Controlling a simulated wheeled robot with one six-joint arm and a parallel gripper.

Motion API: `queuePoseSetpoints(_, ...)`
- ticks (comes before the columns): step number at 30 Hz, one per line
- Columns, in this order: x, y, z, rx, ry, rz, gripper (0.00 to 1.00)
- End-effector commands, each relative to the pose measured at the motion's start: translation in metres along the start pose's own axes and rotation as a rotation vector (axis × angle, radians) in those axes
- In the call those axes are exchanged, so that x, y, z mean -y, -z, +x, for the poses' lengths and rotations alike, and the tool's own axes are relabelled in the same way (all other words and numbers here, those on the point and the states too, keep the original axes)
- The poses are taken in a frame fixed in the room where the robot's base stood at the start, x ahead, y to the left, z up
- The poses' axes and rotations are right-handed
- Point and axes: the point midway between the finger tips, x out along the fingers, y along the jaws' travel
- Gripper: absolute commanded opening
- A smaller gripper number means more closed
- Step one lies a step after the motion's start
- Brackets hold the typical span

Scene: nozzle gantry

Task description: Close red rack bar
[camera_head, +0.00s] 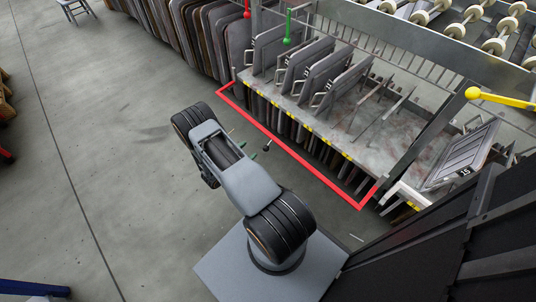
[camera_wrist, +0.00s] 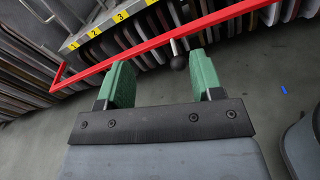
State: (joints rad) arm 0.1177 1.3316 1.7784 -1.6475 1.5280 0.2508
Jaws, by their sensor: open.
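The red rack bar (camera_head: 306,161) runs along the front of the rack, with short red arms at its ends; it stands out from the rack front. In the wrist view the bar (camera_wrist: 148,48) crosses diagonally beyond my fingers. A thin stalk with a black ball knob (camera_wrist: 179,62) comes off the bar; the knob also shows in the head view (camera_head: 266,148). My gripper (camera_head: 249,149) has green fingers and is open. In the wrist view the knob appears between the fingertips (camera_wrist: 160,60), nearer the right one. Whether it lies within their reach I cannot tell.
The rack shelf (camera_head: 350,137) holds upright grey plates behind yellow number labels. A green-knobbed lever (camera_head: 288,30) and a yellow lever (camera_head: 500,98) stand at the rack. More plates (camera_head: 180,30) line the back left. Open floor (camera_head: 100,140) lies left.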

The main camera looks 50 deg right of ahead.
Motion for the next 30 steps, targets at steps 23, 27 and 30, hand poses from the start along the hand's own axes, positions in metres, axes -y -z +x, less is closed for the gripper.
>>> queuePoseSetpoints(23,0.030,0.094,0.077,0.000,-0.181,-0.108,0.60)
queuePoseSetpoints(27,0.025,0.094,0.101,0.000,-0.182,-0.108,0.60)
queuePoseSetpoints(30,0.023,0.093,0.115,0.000,-0.182,-0.108,0.60)
